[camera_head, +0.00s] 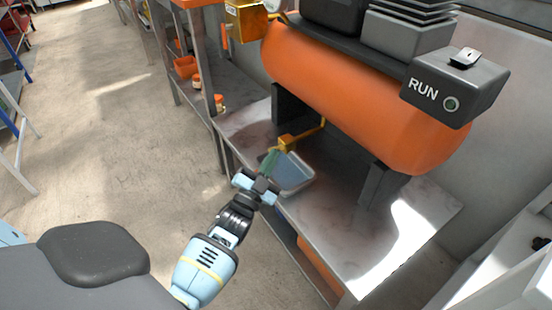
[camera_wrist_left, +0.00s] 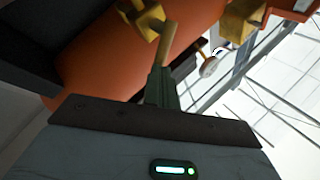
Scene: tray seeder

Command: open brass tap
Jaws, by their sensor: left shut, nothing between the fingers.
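The brass tap (camera_head: 286,142) sits low under the orange tank, at the end of a thin brass pipe. In the left wrist view the brass tap (camera_wrist_left: 150,24) is just beyond my fingertips, with a brass lever-like bar reaching down toward them. My left gripper (camera_head: 270,160) is at the tap, its green fingers closed together with nothing between them. In the left wrist view the left gripper's fingers (camera_wrist_left: 160,80) point up at the bar; I cannot tell whether they touch it. My right gripper is not in view.
The orange tank (camera_head: 350,95) stands on dark legs on a metal bench (camera_head: 395,235). A grey bin (camera_head: 293,178) sits below the tap, close to my left gripper. A box marked RUN (camera_head: 455,88) is at the tank's right end. Open floor (camera_head: 100,140) lies to the left.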

